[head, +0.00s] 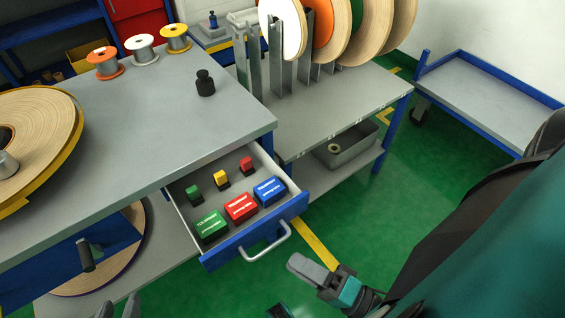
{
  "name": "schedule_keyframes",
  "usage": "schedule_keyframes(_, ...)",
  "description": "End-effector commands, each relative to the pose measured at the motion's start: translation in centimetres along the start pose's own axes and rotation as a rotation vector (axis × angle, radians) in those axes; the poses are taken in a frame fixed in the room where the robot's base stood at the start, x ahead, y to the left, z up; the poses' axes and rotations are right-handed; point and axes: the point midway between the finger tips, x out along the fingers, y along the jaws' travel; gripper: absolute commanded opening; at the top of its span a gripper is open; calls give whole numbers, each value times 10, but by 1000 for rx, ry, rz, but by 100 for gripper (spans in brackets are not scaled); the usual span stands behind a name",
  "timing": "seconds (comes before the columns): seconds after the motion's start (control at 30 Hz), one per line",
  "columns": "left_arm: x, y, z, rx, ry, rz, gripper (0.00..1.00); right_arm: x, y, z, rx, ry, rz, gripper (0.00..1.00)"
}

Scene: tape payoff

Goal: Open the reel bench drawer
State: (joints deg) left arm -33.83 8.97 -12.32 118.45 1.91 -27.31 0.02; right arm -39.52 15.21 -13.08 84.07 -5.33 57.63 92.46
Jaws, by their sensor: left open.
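The reel bench (160,130) has a grey top and a drawer (240,242) with a blue front. The drawer is pulled out, its inside showing. Its silver bar handle (268,249) is on the front, with nothing holding it. Inside lie green (209,223), red (241,206) and blue (269,190) boxes, with small green, yellow and red items behind them. My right gripper (318,272) is just right of and below the handle, apart from it; its jaw gap cannot be made out. My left gripper (119,307) is open at the bottom left edge, partly cut off.
A large tape reel (45,135), several small spools and a black weight (205,83) are on the bench top. A reel stand table (335,110) is behind right, and a blue-edged cart (490,95) farther right. Green floor is clear between.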

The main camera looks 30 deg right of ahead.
Motion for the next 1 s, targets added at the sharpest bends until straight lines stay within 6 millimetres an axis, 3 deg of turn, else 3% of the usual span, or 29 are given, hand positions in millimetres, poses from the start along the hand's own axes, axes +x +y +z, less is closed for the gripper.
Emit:
schedule_keyframes(0.2,1,0,2,0,0,0,43,-46,1,0,1,-1,3,35)
schedule_keyframes(0.4,2,0,2,-1,0,0,43,-68,0,0,0,0,0,35)
schedule_keyframes(1.0,2,2,2,-12,1,0,43,-71,0,0,0,1,-1,35)
